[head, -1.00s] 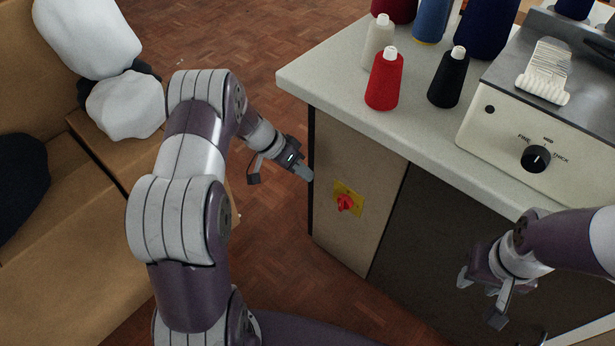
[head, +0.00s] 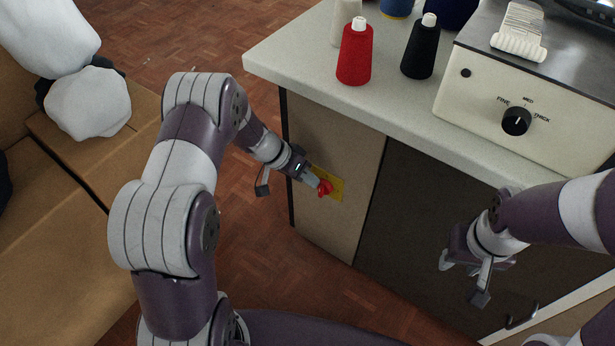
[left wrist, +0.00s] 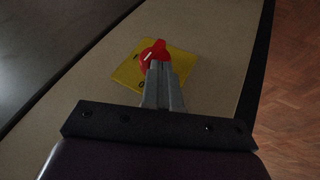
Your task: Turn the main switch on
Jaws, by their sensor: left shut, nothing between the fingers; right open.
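The main switch is a red rotary knob (head: 325,188) on a yellow plate (head: 337,185), on the beige side panel of the cabinet. In the left wrist view the red knob (left wrist: 152,55) on its yellow plate (left wrist: 126,73) is partly hidden behind my fingers. My left gripper (head: 313,181) is shut and empty, its fingertips right at the knob; I cannot tell whether they touch. The closed fingers also show in the left wrist view (left wrist: 160,66). My right gripper (head: 462,279) is open and empty in front of the dark cabinet panel.
The cabinet's pale worktop (head: 300,70) overhangs the switch panel. Red (head: 354,55) and black (head: 420,50) thread cones and a machine with a dial (head: 516,121) stand on it. Cardboard boxes (head: 60,200) are at the left. Wooden floor (head: 245,215) is clear between.

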